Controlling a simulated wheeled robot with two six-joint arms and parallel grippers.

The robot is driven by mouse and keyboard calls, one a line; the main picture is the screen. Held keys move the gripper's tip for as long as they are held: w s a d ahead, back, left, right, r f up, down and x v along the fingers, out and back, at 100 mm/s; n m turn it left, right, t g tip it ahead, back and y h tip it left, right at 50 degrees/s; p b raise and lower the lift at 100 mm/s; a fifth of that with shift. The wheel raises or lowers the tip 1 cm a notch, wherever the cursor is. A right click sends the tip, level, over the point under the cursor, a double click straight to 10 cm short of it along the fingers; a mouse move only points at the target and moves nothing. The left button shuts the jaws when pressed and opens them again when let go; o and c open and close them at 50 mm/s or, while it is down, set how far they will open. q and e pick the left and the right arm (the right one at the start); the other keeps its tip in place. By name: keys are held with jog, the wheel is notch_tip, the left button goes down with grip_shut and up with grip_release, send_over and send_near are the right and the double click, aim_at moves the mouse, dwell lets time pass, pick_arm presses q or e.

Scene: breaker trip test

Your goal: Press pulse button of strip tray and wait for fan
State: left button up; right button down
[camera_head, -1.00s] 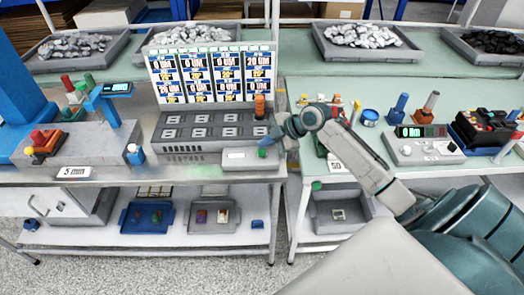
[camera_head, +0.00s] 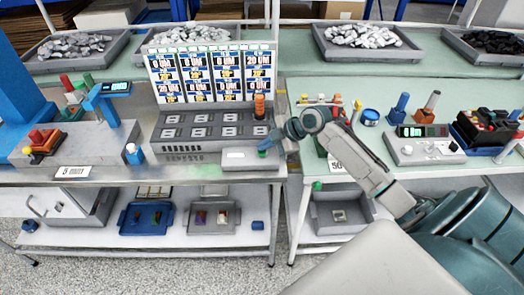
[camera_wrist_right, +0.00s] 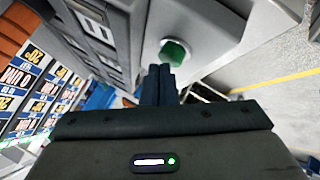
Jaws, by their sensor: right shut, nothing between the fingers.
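The strip tray (camera_head: 168,133) is a grey unit with rows of square sockets, in front of a display panel (camera_head: 213,101) with blue, yellow and white readouts. A low grey box (camera_head: 236,163) at its front right carries the green pulse button, which shows in the right wrist view (camera_wrist_right: 175,51). My right gripper (camera_head: 266,147) is at this box, partly over the button in the head view. In the right wrist view its fingers (camera_wrist_right: 159,78) are shut and empty, with the tips just short of or at the button; contact cannot be told. My left gripper is out of view. I cannot identify a fan.
An orange cylinder (camera_head: 259,105) stands on the tray's right end, close to my right gripper. A meter box (camera_head: 425,150) and a black-and-red device (camera_head: 487,129) are on the right table. A gap separates the two tables.

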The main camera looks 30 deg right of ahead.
aim_at(266, 151)
jog(key=shift+f, duration=0.3)
dwell(0.5)
jog(key=shift+r+p, duration=0.4)
jog(key=shift+r, duration=0.55)
jog(key=shift+r+p, duration=1.65)
jog(key=shift+r, duration=0.9)
jog(key=shift+f, duration=0.1)
